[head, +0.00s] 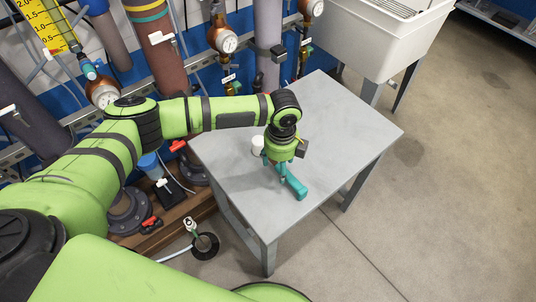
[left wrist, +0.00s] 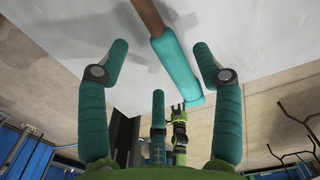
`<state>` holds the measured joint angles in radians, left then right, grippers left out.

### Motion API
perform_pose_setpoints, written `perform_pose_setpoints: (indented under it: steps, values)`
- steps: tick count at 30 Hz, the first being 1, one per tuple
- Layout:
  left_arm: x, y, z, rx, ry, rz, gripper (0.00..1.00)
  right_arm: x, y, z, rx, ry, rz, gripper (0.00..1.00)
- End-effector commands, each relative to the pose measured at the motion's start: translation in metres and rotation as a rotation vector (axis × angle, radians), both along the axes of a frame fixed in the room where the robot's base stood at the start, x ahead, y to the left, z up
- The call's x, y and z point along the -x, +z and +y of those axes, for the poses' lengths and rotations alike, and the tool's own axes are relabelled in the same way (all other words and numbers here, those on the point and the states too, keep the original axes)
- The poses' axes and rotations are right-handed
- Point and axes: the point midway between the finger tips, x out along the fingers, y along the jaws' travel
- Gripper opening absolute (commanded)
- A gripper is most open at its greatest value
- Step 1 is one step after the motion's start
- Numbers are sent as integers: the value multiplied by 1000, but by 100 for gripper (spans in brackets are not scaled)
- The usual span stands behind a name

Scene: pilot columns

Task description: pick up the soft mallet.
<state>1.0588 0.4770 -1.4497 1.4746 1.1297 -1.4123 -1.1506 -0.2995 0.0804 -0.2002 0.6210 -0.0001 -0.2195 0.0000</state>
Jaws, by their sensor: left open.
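The soft mallet lies on the grey table (head: 345,125). Its teal head (head: 297,188) shows in the head view just below my left gripper (head: 280,168), while its handle is hidden there. In the left wrist view the teal head (left wrist: 178,72) and part of the brown handle (left wrist: 147,17) show beyond the fingers. My left gripper (left wrist: 160,52) is open, with teal padded fingers spread, and nothing shows held between them. The mallet head reaches close to the right-hand finger in that view; whether they touch I cannot tell.
Pipes with gauges (head: 227,42) and valves line the blue wall behind the table. A white sink (head: 385,35) stands beyond the table's back edge. The tabletop right of my gripper is clear, and the concrete floor (head: 450,190) at the right is open.

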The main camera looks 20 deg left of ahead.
Motion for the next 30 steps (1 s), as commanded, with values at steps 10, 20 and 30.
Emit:
perform_pose_setpoints:
  steps: [10,20,30]
  values:
    - [-2,-41,-3,0,0,0,66,0,3,0,0,0,0,40]
    - [-2,-41,-3,1,0,-1,18,0,3,0,0,0,1,40]
    - [-3,-40,-3,1,0,-3,0,1,3,0,0,0,2,40]
